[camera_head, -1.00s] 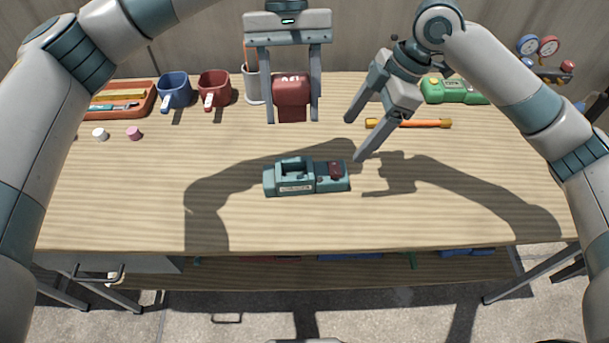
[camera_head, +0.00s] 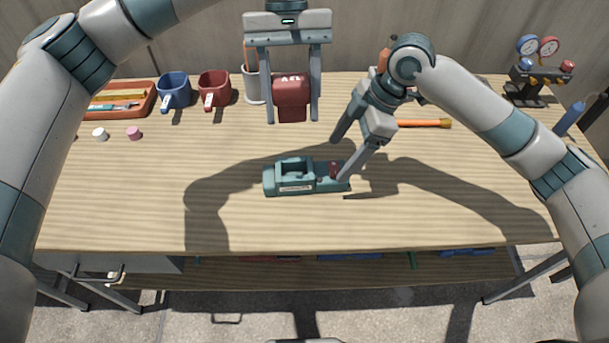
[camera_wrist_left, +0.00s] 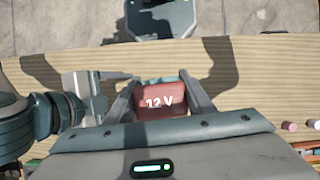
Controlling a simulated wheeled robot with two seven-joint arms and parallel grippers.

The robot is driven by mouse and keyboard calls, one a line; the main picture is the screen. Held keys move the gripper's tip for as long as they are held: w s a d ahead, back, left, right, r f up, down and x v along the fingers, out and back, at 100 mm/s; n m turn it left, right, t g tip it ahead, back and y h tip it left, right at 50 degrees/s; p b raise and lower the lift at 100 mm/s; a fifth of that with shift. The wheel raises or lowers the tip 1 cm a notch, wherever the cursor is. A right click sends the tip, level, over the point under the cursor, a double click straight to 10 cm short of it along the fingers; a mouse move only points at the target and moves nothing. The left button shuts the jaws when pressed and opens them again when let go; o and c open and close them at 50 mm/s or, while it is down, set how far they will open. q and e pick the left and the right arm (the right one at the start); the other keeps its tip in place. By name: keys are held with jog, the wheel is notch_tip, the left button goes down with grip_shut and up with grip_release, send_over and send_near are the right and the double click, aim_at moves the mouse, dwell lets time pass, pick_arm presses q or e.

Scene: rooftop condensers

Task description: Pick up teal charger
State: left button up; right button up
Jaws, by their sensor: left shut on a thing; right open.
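The teal charger (camera_head: 294,189) lies on the wooden workbench, with a raised handle-like frame at its left and a dark red part at its right end. My right gripper (camera_head: 340,160) is open, and one finger overlaps the charger's right end in the head view; I cannot tell whether they touch. My left gripper (camera_head: 292,121) is shut on a red battery (camera_head: 291,90), held behind the charger in the head view. In the left wrist view the battery (camera_wrist_left: 160,103) reads "12 V" between my left fingers and mostly hides the charger.
An orange tray (camera_head: 148,107), a blue mug (camera_head: 174,92), a red mug (camera_head: 215,90) and a pen cup (camera_head: 252,88) stand at the back left. An orange-handled tool (camera_head: 425,123) lies behind my right gripper. Gauges (camera_head: 538,50) stand at the back right. The bench front is clear.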

aim_at(330, 168)
jog(key=shift+f, duration=0.1)
jog(key=shift+x, duration=2.55)
jog(key=shift+s+a, duration=0.15)
jog(key=c, duration=1.5)
